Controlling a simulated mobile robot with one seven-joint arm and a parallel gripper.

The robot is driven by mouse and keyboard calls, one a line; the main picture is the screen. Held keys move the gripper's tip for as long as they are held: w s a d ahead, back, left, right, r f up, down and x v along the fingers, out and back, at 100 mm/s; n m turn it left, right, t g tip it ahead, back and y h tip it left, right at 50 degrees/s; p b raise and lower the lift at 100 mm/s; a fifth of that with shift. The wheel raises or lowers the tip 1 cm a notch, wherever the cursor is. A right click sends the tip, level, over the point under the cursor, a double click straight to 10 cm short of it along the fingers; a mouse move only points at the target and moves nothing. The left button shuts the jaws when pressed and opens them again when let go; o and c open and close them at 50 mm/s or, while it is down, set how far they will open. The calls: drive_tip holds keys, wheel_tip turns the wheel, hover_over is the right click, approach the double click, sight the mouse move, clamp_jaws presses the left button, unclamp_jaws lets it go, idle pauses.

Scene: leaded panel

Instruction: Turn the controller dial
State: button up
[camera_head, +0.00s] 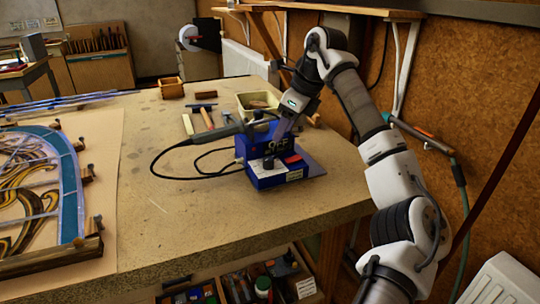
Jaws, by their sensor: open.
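A small black dial (268,163) stands on the pale plate. A soldering iron (228,131) with a grey handle is at the box's back left. My gripper (279,143) points down just above and behind the dial, in front of the blue upright part of the unit. It is open and holds nothing. I cannot tell whether a fingertip touches the dial.
A leaded panel (75,190) in a wooden frame lies on the left of the bench. A cream tub (259,104), a small wooden box (171,88) and hand tools stand behind the controller. The bench (190,235) is clear in front. A wall rises on the right.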

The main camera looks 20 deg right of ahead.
sight(269, 158)
drive_tip(key=p+x, duration=0.1)
drive_tip(key=x, duration=0.9)
drive_tip(key=c, duration=1)
